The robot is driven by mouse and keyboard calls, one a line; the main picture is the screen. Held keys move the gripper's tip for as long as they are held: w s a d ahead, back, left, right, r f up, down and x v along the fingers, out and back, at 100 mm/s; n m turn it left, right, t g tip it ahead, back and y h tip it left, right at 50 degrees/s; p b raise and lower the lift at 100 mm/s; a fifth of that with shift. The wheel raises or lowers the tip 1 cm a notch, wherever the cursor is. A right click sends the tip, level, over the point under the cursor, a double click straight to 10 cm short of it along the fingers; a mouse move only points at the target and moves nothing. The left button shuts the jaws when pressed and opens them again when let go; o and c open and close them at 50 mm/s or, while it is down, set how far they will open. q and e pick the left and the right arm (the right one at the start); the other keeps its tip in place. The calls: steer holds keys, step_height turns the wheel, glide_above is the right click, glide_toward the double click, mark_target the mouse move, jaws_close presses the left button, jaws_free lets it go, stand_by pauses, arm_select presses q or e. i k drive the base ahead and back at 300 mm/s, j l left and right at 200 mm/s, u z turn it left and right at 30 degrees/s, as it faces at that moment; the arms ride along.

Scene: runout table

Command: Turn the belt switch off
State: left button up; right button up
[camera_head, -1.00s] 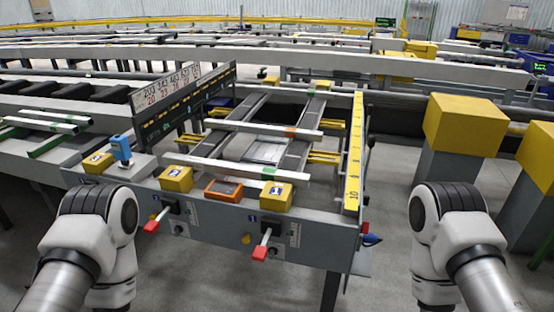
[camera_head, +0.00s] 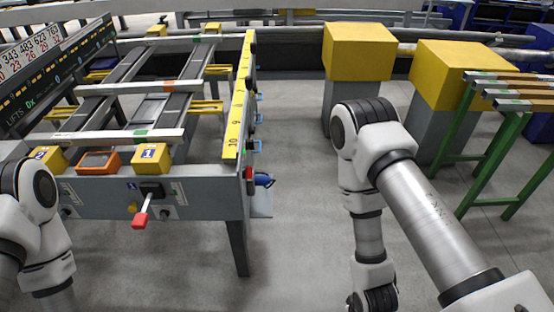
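A lever switch with a red grip (camera_head: 141,218) sits on the grey front panel (camera_head: 105,200) of the runout table. Its shaft slants down and slightly left from a black housing marked 1 (camera_head: 152,191). I cannot tell from the picture whether this is the belt switch or what position counts as off. A small red part (camera_head: 250,173) and a blue plug-like part (camera_head: 264,180) sit at the panel's right end. My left arm covers the panel's left part. My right arm hangs over the floor right of the table. Neither gripper shows.
Yellow boxes numbered 2 (camera_head: 49,160) and 1 (camera_head: 151,158) flank an orange-framed device (camera_head: 98,162) on the table edge. Yellow-topped posts (camera_head: 358,52) and a green-legged rack (camera_head: 458,150) stand right. Open floor (camera_head: 295,225) lies between table and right arm.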

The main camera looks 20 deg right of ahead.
mark_target(247, 171)
steer(key=l, duration=0.6)
steer(key=i+l+z, duration=0.1)
steer(key=l, duration=0.25)
steer(key=i+l+z, duration=0.1)
steer(key=l, duration=0.25)
steer(key=i+l, duration=0.15)
steer(key=l, duration=0.2)
steer(key=i+l+z, duration=0.15)
steer(key=l, duration=0.2)
steer(key=k, duration=0.05)
